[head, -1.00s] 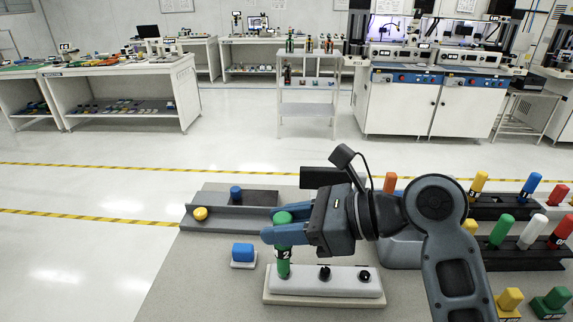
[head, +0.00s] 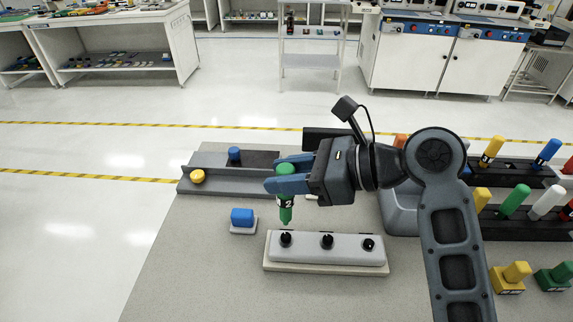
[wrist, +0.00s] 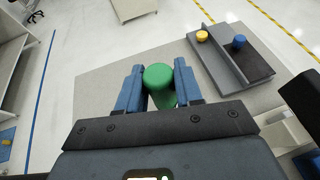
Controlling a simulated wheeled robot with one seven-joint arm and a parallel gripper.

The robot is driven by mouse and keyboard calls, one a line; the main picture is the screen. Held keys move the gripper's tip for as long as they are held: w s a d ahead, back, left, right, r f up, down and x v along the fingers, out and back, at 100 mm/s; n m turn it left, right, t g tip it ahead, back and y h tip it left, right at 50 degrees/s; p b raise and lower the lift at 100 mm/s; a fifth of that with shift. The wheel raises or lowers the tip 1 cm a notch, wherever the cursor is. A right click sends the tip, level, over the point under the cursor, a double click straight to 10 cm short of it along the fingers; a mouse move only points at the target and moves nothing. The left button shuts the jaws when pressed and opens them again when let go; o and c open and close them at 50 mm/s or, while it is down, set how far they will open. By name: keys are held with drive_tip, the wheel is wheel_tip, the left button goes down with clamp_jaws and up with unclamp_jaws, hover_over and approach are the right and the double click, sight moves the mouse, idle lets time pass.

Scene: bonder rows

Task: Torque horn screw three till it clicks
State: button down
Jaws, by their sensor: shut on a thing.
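My gripper (head: 284,180) is shut on a green driver (head: 286,208) with a dark label that seems to read 2. The driver is upright, its tip just above the left screw (head: 286,239) of a pale grey block (head: 306,250) and apparently clear of it. The block also carries a middle screw (head: 327,241) and a right screw (head: 369,244), all black. No numbers show on the screws. In the wrist view the driver's green top (wrist: 158,74) sits between both blue fingers; its tip and the block are hidden there.
A blue block on a small pad (head: 242,217) lies left of the screw block. Behind is a grey angled fixture (head: 215,187) with a yellow knob (head: 197,176) and a blue knob (head: 234,154). Racks of coloured drivers (head: 515,201) stand right. The bench's front left is clear.

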sight(287, 198)
drive_tip(key=shift+f, duration=2.85)
drive_tip(key=shift+r, duration=0.1)
idle(2.9)
drive_tip(key=shift+r, duration=3.1)
drive_tip(key=shift+s, duration=0.15)
